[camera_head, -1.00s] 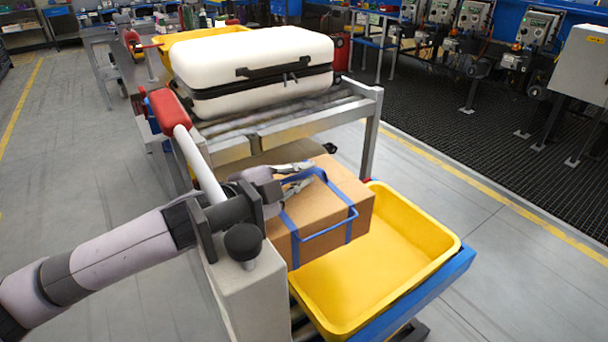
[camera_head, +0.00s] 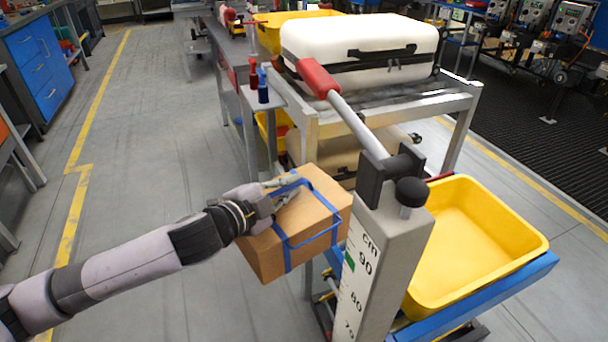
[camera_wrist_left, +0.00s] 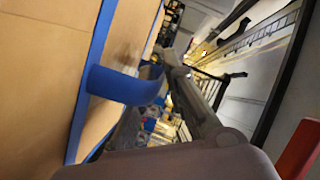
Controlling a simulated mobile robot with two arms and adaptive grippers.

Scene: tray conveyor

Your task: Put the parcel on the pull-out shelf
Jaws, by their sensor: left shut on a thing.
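The parcel (camera_head: 272,244), a brown cardboard box with blue straps, hangs tilted in front of the grey cart, left of the measuring post. My left gripper (camera_head: 284,190) is shut on its blue strap handle (camera_head: 306,185). In the left wrist view the parcel (camera_wrist_left: 35,85) fills the left side, and the blue strap (camera_wrist_left: 122,86) loops toward a grey finger (camera_wrist_left: 190,100). I cannot tell for certain which surface is the pull-out shelf; a small grey ledge (camera_head: 262,100) with small bottles juts out beside the cart. My right gripper is not in view.
A measuring post (camera_head: 385,255) with a red-handled bar stands right of the parcel. Behind it a yellow tray (camera_head: 480,235) sits empty on a blue frame. A white suitcase (camera_head: 360,45) lies on the cart, another case below. Grey floor to the left is free.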

